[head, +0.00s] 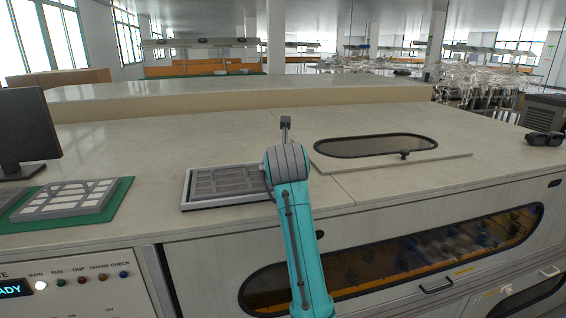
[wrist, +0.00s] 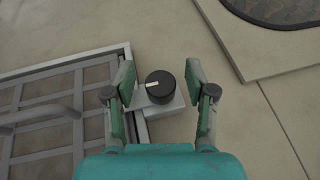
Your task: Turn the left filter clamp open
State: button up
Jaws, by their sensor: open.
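In the wrist view a round black clamp knob (wrist: 160,87) with a white pointer line sits on a small light-grey block (wrist: 165,108). The block is at the right edge of a grey filter frame (wrist: 128,65). The pointer line points left, toward the frame. My gripper (wrist: 159,80) is open, with one finger on each side of the knob in the picture and a visible gap on both sides. The filter frame (head: 198,205) also shows in the head view, left of my arm. My arm hides the knob and the fingers there.
A lid panel (head: 440,163) with an oval dark window (head: 375,146) lies right of my arm. A second filter (head: 68,198) rests on a green mat (head: 118,197) at left, near a monitor (head: 26,125). The bench top behind is mostly clear.

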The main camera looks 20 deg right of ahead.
grip_shut()
dwell(0.3)
jog(key=shift+a+m+g+h, duration=0.1)
jog(key=shift+m+g+h, duration=0.3)
jog(key=shift+m+h, duration=0.75)
jog(key=m+g+h, duration=0.2)
jog(key=m+h, duration=0.1)
jog(key=shift+h, duration=0.25)
jog(key=m+g+h, duration=0.2)
jog(key=m+g, duration=0.1)
jog(key=m+g+h, duration=0.2)
jog(key=m+g, duration=0.1)
jog(key=shift+m, duration=0.25)
jog(key=shift+g, duration=0.3)
